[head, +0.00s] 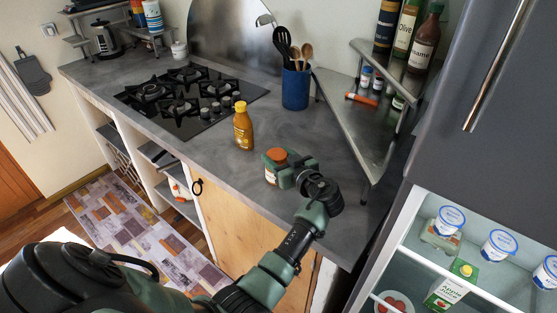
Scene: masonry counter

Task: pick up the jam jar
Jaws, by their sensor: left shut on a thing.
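The jam jar (270,177), with an orange-red lid, is upright at the counter's front edge, right of the middle in the head view. My left gripper (280,172) reaches it from the right and is shut on it. The gripper covers part of the jar's right side. I cannot tell whether the jar's base touches the counter. My right gripper is not in view.
A yellow-capped squeeze bottle (243,127) stands left of the jar. Behind are a black gas hob (190,95) and a blue utensil crock (296,89). A metal corner shelf (365,125) and an open fridge (420,250) are at right.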

